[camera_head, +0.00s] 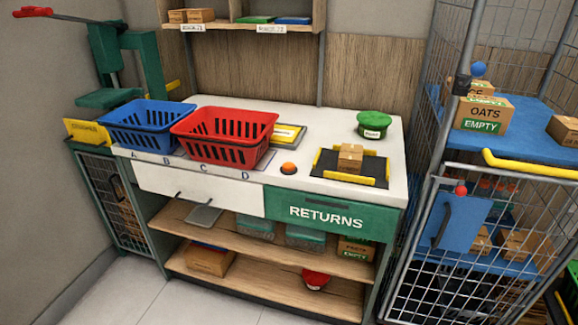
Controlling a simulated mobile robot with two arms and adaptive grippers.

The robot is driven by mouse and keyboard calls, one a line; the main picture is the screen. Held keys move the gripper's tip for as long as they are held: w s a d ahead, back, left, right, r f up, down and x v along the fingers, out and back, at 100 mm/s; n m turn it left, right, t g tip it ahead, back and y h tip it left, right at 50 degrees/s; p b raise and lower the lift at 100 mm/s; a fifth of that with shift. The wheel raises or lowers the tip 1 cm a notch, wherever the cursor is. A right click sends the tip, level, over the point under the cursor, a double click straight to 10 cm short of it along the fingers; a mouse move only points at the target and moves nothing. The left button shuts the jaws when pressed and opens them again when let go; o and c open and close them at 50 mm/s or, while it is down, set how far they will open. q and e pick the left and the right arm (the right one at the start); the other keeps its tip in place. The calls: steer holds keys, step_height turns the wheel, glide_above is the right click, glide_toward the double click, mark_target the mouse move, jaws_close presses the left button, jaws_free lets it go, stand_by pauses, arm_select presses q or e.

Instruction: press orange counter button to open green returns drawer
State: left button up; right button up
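The orange counter button (289,168) sits near the front edge of the white counter (330,140), just right of the red basket. The green drawer marked RETURNS (328,216) is in the counter front, below and to the right of the button. Its face looks flush with the counter front, so it appears shut. Neither of my grippers shows in the head view.
A blue basket (147,126) and a red basket (222,136) stand on the counter's left half. A small box (350,157) on a black tray with yellow bars (369,170) and a green cap (374,123) are on the right. A wire cage cart (418,190) stands close by the counter's right end.

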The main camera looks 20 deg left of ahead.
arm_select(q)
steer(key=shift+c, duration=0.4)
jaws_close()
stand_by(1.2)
